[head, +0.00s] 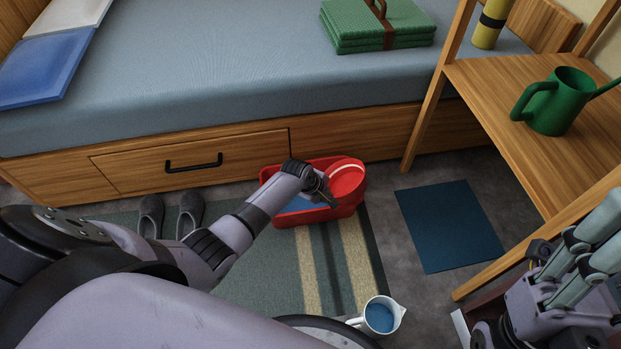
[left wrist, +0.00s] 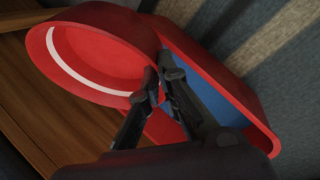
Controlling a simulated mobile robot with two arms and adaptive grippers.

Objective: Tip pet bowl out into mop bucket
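The pet bowl (head: 347,182) is red with a white band. It is steeply tilted over the right part of the red mop bucket (head: 290,219). In the left wrist view the bowl (left wrist: 95,55) fills the upper left, and I see no contents in its visible red face. Blue liquid shows inside the bucket (left wrist: 262,135). My left gripper (head: 328,196) is shut on the bowl's rim; its fingertips (left wrist: 158,85) meet there in the wrist view. My right gripper (head: 560,258) is at the lower right, away from both; its fingertips are unclear.
The bucket stands by the bed drawer (head: 190,160), on the striped rug's (head: 260,265) far edge. Grey slippers (head: 190,213) lie left. A white jug (head: 380,316) with blue liquid stands in front. A blue mat (head: 448,226) and wooden desk (head: 510,130) with green watering can (head: 556,103) are right.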

